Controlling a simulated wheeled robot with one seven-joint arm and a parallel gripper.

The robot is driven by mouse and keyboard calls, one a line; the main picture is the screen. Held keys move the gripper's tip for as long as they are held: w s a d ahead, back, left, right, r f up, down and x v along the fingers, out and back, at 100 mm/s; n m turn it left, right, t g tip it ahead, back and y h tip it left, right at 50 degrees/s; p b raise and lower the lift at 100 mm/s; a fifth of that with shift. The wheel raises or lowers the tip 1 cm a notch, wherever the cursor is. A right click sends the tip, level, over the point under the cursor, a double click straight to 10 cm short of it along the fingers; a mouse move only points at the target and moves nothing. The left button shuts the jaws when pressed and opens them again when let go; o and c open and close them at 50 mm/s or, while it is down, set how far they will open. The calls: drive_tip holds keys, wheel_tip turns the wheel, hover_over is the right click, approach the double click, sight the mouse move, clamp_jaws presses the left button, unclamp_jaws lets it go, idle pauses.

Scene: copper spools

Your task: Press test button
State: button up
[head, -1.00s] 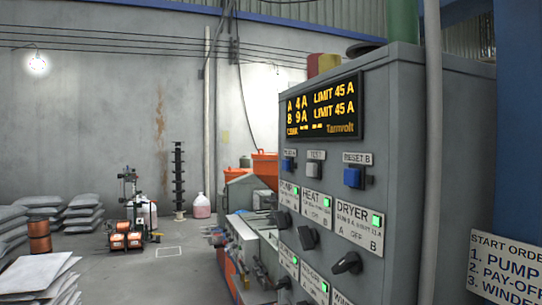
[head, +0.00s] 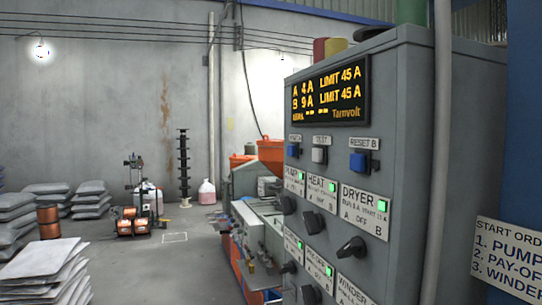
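The right blue button (head: 357,162) is under a RESET B label; the label over the left blue button (head: 293,151) is hard to read. Above them a display (head: 328,90) shows A 4 A and B 9 A, each with LIMIT 45 A, in yellow. My gripper is not in view.
Below the buttons are black rotary switches (head: 352,247) with green lights. A grey pipe (head: 440,150) runs down the cabinet's right side. Stacked sacks (head: 45,272) lie at lower left, with copper spools (head: 133,226) on a small cart beyond. The floor (head: 165,268) between is clear.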

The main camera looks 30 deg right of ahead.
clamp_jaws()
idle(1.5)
